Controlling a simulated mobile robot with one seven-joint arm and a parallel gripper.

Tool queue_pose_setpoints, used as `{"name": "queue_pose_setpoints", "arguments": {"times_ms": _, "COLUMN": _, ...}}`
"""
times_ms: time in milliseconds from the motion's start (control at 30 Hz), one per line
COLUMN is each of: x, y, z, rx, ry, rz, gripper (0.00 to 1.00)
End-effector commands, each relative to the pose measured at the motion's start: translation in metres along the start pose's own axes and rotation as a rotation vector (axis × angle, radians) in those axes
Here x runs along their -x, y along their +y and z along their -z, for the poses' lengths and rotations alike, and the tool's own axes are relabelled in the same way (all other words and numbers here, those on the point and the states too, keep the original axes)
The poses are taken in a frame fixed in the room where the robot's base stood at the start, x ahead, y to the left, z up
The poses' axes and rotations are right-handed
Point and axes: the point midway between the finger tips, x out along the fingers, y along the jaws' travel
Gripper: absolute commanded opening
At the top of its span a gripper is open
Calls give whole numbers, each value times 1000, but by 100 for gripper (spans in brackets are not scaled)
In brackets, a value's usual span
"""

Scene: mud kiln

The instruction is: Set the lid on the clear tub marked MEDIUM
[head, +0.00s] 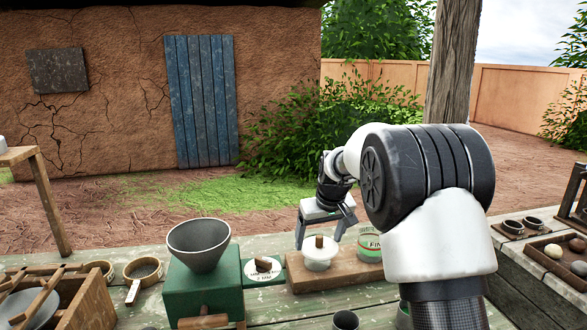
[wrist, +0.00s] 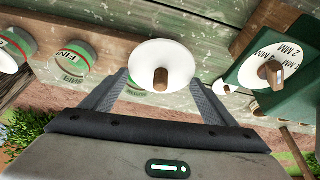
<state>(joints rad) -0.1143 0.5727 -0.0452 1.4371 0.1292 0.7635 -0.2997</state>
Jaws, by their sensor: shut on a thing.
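The lid (head: 310,246) is a white disc with a brown wooden knob. It also shows in the wrist view (wrist: 150,54). My gripper (head: 319,243) points down with one finger on each side of the lid and is shut on it. A pale, clear-looking tub (head: 319,265) is directly under the lid on a wooden board. The lid hides the tub in the wrist view, and no MEDIUM marking is readable. I cannot tell whether the lid touches the rim. A green-banded tub marked FINE (head: 369,245) stands just to the right and shows in the wrist view (wrist: 75,65).
The wooden board (head: 345,275) lies on a weathered table. A green box with a grey funnel (head: 198,243) stands left. A disc marked 2 MM (head: 262,269) lies on a green block beside the board. A dark cup (head: 345,320) is in front. Wooden racks stand far left.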

Motion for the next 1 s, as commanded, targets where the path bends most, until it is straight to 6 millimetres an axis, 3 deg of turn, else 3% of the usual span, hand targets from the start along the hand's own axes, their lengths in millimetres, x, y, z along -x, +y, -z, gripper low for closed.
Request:
{"name": "queue_pose_setpoints", "arguments": {"times_ms": 33, "x": 0, "y": 9, "z": -15, "rx": -42, "ry": 4, "rz": -19, "gripper": 59}}
{"name": "queue_pose_setpoints", "arguments": {"times_ms": 367, "x": 24, "y": 48, "z": -89, "rx": -298, "ry": 16, "rz": -101, "gripper": 59}}
{"name": "queue_pose_setpoints", "arguments": {"times_ms": 400, "x": 39, "y": 45, "z": -84, "rx": -289, "ry": 12, "rz": -97, "gripper": 59}}
{"name": "queue_pose_setpoints", "arguments": {"times_ms": 633, "x": 58, "y": 36, "z": -104, "rx": -287, "ry": 11, "rz": -93, "gripper": 59}}
{"name": "queue_pose_setpoints", "arguments": {"times_ms": 1000, "x": 97, "y": 18, "z": -156, "rx": -286, "ry": 10, "rz": -95, "gripper": 59}}
